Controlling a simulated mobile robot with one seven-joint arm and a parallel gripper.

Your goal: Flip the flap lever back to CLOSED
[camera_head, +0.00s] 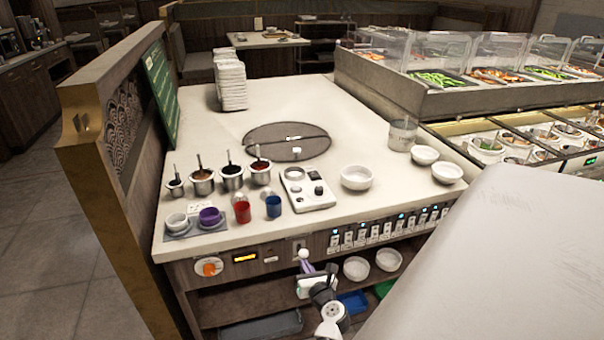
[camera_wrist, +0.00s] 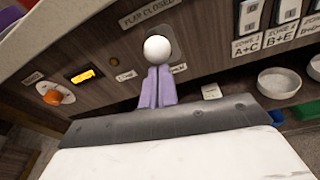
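The flap lever has a white ball knob (camera_wrist: 157,49) in front of a dark plate on the wooden counter front, under a label reading FLAP CLOSED (camera_wrist: 146,13). The knob also shows in the head view (camera_head: 304,253), below the counter edge. My gripper (camera_wrist: 158,72) has purple fingers drawn close together, their tips at the lower side of the knob; I cannot tell whether they touch it. The lever's stem is hidden, so its tilt is unclear. In the head view my gripper (camera_head: 306,267) is just below the knob.
An orange knob (camera_head: 209,267) and an amber display (camera_head: 245,257) sit left of the lever. A row of labelled switches (camera_head: 390,228) is to the right. White bowls (camera_head: 356,267) stand on the shelf below. Sauce pots and cups crowd the counter (camera_head: 215,127) above.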

